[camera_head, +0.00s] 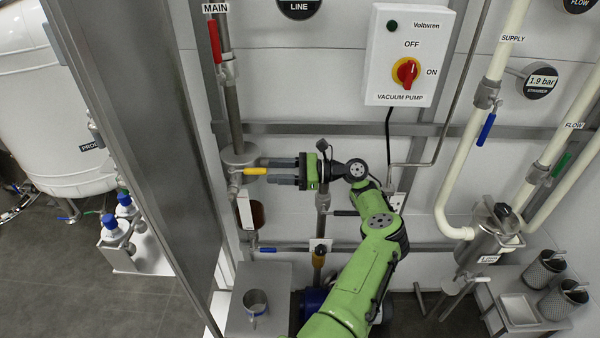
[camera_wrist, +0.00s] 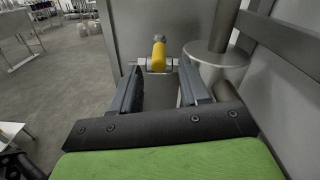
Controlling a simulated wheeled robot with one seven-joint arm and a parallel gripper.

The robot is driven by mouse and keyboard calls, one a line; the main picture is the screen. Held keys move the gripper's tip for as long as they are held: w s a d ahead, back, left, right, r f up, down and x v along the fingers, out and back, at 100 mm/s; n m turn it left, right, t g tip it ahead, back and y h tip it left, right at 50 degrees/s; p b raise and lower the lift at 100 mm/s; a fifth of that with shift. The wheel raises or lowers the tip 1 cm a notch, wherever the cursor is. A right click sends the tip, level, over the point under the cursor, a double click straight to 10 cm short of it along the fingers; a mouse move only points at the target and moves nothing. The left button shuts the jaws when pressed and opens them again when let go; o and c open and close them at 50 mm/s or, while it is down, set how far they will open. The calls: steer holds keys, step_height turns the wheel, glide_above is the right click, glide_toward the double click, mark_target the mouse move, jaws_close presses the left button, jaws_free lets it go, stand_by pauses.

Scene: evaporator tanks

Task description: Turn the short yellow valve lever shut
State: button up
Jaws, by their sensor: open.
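The short yellow valve lever (camera_head: 255,171) sticks out to the right from a metal valve low on the MAIN pipe, roughly level in the head view. In the wrist view the yellow lever (camera_wrist: 159,56) points toward me, in line with the gap between the fingers and just beyond their tips. My gripper (camera_head: 270,171) is open, its two dark fingers pointing left at the lever. In the wrist view the open gripper (camera_wrist: 156,80) has nothing between its fingers. Contact with the lever cannot be told.
A grey metal post (camera_head: 140,150) stands left of the valve. A round metal body (camera_wrist: 215,72) sits close to the right finger. The vacuum pump switch box (camera_head: 411,55) is on the wall above my arm.

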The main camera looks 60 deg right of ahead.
steer(key=v, duration=0.8)
steer(key=shift+s+d+b, duration=0.15)
steer(key=shift+s+b, duration=0.05)
steer(key=shift+b, duration=0.2)
